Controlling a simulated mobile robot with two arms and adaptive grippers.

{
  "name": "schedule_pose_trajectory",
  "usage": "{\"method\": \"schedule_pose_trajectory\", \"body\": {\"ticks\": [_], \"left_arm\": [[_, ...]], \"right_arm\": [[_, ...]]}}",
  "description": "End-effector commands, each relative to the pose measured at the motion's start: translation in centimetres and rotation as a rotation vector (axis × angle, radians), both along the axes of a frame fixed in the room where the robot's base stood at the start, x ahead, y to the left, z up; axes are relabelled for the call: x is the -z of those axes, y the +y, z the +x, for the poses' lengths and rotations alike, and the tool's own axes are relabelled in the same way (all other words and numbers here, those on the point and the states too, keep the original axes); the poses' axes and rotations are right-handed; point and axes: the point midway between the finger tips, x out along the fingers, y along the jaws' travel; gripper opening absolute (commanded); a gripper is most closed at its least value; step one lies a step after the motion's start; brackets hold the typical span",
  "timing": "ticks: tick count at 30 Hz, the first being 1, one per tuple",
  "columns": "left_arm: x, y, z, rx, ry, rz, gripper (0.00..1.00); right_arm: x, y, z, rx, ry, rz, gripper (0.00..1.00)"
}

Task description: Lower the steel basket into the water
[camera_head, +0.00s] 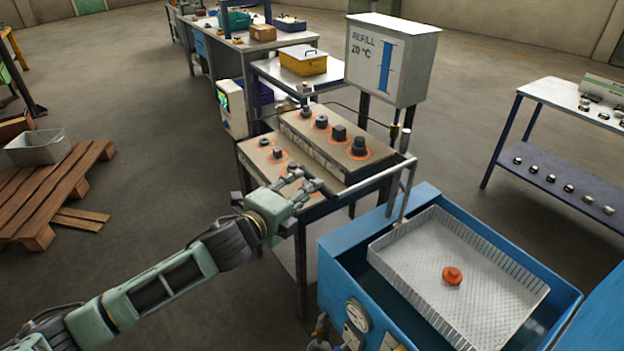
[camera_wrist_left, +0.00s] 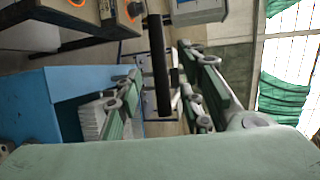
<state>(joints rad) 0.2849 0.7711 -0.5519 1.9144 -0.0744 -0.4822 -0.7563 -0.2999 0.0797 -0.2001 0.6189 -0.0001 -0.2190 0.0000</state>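The steel basket (camera_head: 410,245) is a pale perforated tray at the top of the blue tank (camera_head: 345,250), at lower right in the head view. One red-orange round part (camera_head: 452,275) lies in it. A grey bar with an upright rod (camera_head: 398,195) rises at the tank's back left corner. Dark water (camera_head: 378,285) shows in a narrow strip beside the basket. My left gripper (camera_head: 304,184) is open near the bar's left end. In the left wrist view a black bar (camera_wrist_left: 158,70) appears between its spread fingers; contact cannot be told. My right gripper is out of view.
A work table with metal parts on orange-ringed spots (camera_head: 338,133) stands behind my left gripper. A white refill box (camera_head: 390,60) stands behind the tank. A shelf (camera_head: 560,180) is at right, a wooden pallet (camera_head: 50,190) at left. Floor between pallet and table is clear.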

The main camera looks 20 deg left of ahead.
Motion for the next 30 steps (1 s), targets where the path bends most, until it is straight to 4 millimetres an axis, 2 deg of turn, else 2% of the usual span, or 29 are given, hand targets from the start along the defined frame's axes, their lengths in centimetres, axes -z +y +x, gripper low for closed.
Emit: {"method": "schedule_pose_trajectory", "body": {"ticks": [3, 9, 15, 23, 30], "left_arm": [[0.0, -0.5, 1.9, -0.002, -0.001, -0.004, 0.35], [0.6, -1.1, 4.3, -0.001, 0.000, -0.003, 0.35], [0.9, -1.5, 5.4, 0.000, 0.001, -0.002, 0.35], [1.0, -1.5, 5.6, 0.000, 0.000, -0.001, 0.35], [1.0, -1.5, 5.5, 0.000, 0.001, -0.002, 0.17]], "right_arm": [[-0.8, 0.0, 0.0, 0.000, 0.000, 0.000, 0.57], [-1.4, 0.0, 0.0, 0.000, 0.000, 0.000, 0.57], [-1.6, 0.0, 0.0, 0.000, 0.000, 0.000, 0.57], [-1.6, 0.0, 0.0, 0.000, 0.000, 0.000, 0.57], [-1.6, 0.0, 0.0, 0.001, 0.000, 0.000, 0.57]]}}
